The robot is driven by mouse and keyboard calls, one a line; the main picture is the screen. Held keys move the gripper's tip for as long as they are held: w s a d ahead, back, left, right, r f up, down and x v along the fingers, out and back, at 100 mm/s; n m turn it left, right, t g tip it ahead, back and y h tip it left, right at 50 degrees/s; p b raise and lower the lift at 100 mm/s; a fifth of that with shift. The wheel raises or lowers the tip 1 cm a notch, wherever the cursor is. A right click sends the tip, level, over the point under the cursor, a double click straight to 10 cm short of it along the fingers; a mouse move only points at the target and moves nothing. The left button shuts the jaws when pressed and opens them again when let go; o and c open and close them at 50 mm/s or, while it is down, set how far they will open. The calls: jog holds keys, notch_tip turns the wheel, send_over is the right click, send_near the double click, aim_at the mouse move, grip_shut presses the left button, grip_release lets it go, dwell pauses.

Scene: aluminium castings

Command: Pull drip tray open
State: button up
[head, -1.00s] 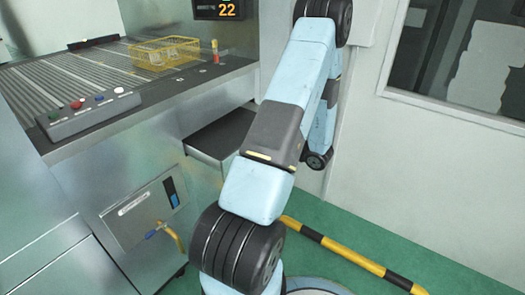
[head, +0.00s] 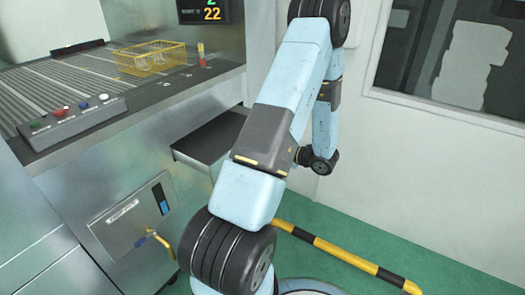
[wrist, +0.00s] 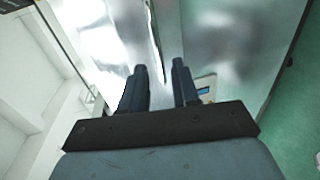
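A dark, flat tray (head: 208,138) with a pale metal front juts from the machine below the conveyor in the head view; it appears to be the drip tray. My arm passes in front of its right side, hiding part of it. My gripper (wrist: 159,68) shows in the wrist view with its two dark fingers apart and nothing visible between them. The fingers point towards shiny metal panels. I cannot make out the tray's edge or a handle there. In the head view the fingers are hidden behind my arm.
The machine carries a button panel (head: 72,117) and a yellow wire basket (head: 150,58) on its conveyor. A yellow-black floor barrier (head: 345,258) runs at the right. Green floor lies beyond it.

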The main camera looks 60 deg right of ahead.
jog(key=v, duration=0.7)
jog(key=shift+s, duration=0.25)
jog(key=w+a+r+n+g+y, duration=0.6)
jog(key=w+a+r+n+y, duration=0.2)
jog(key=w+a+r+n, duration=0.7)
jog(key=w+a+r+n+g, duration=0.2)
jog(key=a+r+n+g, duration=0.1)
jog(key=a+n, duration=0.45)
jog(key=w+a+r+n+g, duration=0.2)
jog(key=a+n+g, duration=0.1)
jog(key=a+n, duration=0.45)
jog(key=s+a+r+n+t+h, duration=0.1)
jog(key=s+a+r+n+h, duration=0.2)
jog(key=n, duration=0.9)
jog(key=s+a+r+n+t+h, duration=0.1)
jog(key=s+a+r+n+h, duration=0.3)
jog(key=a+r+n, duration=0.5)
jog(key=a+n+h, duration=0.1)
jog(key=a+n, duration=0.2)
jog(key=a, duration=0.2)
jog(key=shift+s+a, duration=0.3)
